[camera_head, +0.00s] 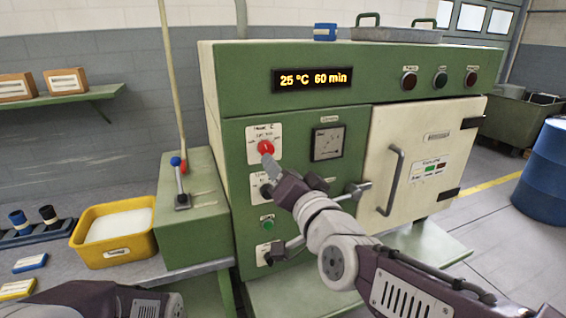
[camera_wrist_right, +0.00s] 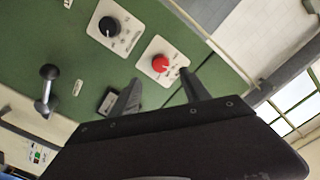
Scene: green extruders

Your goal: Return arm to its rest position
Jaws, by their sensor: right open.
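My right arm reaches in from the lower right in the head view, across the front of the green machine (camera_head: 300,111). My right gripper (camera_head: 268,165) is just below the red knob (camera_head: 265,147) on its white plate. In the right wrist view my right gripper (camera_wrist_right: 160,90) has its two fingers apart with nothing between them. The red knob (camera_wrist_right: 160,63) shows beyond the fingertips; I cannot tell whether a finger touches it. A black knob (camera_wrist_right: 110,26) is beside it. Part of my left arm (camera_head: 90,299) shows at the lower left; its gripper is out of frame.
The machine display (camera_head: 312,78) reads 25 °C 60 min. The cream door (camera_head: 425,150) is shut, its handle (camera_head: 391,180) near my right arm. A lever (camera_head: 180,185) and yellow bin (camera_head: 113,230) stand left. A blue drum (camera_head: 545,175) stands right.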

